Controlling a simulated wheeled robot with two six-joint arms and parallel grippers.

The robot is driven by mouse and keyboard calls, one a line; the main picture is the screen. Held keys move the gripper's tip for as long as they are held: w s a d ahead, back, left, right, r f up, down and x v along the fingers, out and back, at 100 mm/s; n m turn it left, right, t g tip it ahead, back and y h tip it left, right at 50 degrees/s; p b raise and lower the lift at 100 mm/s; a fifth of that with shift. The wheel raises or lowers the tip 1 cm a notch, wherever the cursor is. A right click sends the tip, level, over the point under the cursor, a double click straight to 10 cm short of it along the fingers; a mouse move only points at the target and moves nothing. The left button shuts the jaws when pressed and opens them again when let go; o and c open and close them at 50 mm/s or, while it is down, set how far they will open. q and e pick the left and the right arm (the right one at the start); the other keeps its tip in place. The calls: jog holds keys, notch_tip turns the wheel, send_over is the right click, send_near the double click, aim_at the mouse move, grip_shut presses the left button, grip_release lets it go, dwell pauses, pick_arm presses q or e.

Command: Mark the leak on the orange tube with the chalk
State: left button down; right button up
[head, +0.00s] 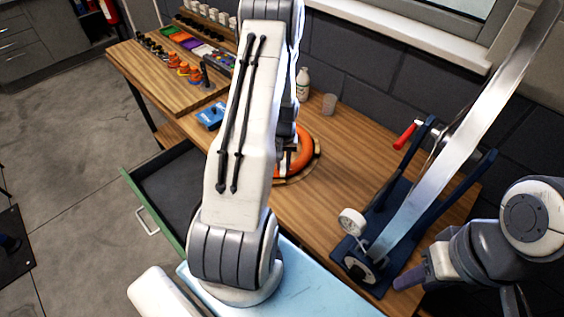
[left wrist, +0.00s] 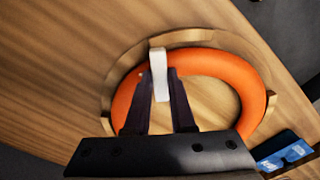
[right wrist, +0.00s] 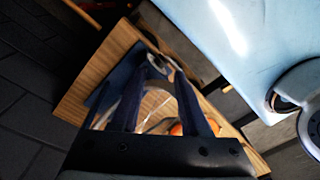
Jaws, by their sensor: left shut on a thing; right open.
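The orange tube (left wrist: 212,62) is a ring lying in a round wooden holder (left wrist: 185,37) on the bench. It also shows in the head view (head: 303,147), partly hidden by my left arm. My left gripper (left wrist: 160,80) is shut on the white chalk (left wrist: 159,70) and holds it over the ring's upper left part. The chalk's far end overlaps the tube in the picture; I cannot tell whether it touches. A small pale spot (left wrist: 117,154) shows on the tube's left side. My right gripper (right wrist: 152,90) is open and empty, near the bench's right end.
A wheel truing stand (head: 385,215) with a rim stands at the right of the bench. A green drawer (head: 140,190) is open at the front left. A white bottle (head: 303,84) and a grey cup (head: 329,103) stand at the wall. A blue box (head: 211,115) lies left of the holder.

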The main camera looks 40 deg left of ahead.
pick_arm(q)
jog(key=shift+s+r, duration=0.1)
jog(key=shift+r+p, duration=2.65)
jog(key=shift+r, duration=0.8)
